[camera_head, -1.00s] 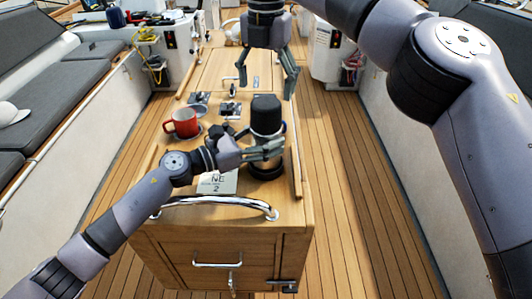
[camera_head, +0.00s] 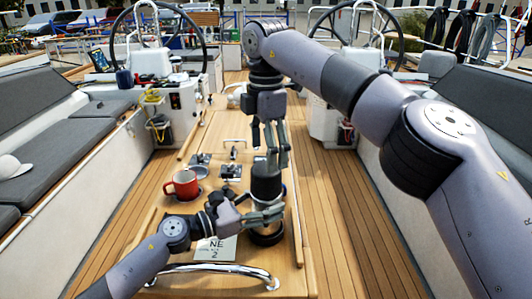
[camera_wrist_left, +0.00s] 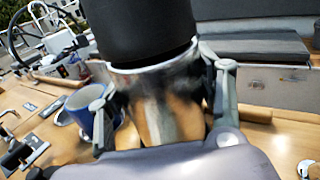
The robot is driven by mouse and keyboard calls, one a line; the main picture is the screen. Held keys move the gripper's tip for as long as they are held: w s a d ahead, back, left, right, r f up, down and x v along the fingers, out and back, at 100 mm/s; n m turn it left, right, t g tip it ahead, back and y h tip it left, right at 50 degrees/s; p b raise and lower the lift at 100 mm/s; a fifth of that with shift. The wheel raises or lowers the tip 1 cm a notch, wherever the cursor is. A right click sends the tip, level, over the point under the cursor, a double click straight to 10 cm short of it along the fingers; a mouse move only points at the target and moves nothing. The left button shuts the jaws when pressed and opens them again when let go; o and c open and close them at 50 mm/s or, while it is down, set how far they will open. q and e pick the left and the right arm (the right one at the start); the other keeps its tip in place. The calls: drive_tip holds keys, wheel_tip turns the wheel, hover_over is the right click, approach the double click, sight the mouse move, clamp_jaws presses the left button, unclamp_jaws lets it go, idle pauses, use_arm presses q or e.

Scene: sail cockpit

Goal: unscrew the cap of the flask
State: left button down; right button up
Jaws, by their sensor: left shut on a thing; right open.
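The flask (camera_head: 266,189) stands upright at the near right of the wooden cockpit table, its foot in a dark round base. In the left wrist view its black cap (camera_wrist_left: 143,28) sits on a shiny metal body (camera_wrist_left: 160,100). My left gripper (camera_head: 262,216) is shut on the flask's body below the cap, with a finger on each side in the wrist view (camera_wrist_left: 168,95). My right gripper (camera_head: 270,158) points down from above, open, with its fingertips at the height of the flask's top. I cannot tell whether they touch the cap.
A red mug (camera_head: 182,185) stands left of the flask. A card with writing (camera_head: 216,249) lies in front, near a chrome rail (camera_head: 215,268). Small metal fittings (camera_head: 231,171) lie farther back on the table (camera_head: 215,135). Benches line the sides.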

sight(266, 179)
drive_tip(key=m, duration=0.4)
drive_tip(key=shift+f+m, duration=0.2)
drive_tip(key=shift+m, duration=0.3)
wheel_tip(266, 179, down, 8)
drive_tip(key=shift+r, duration=0.15)
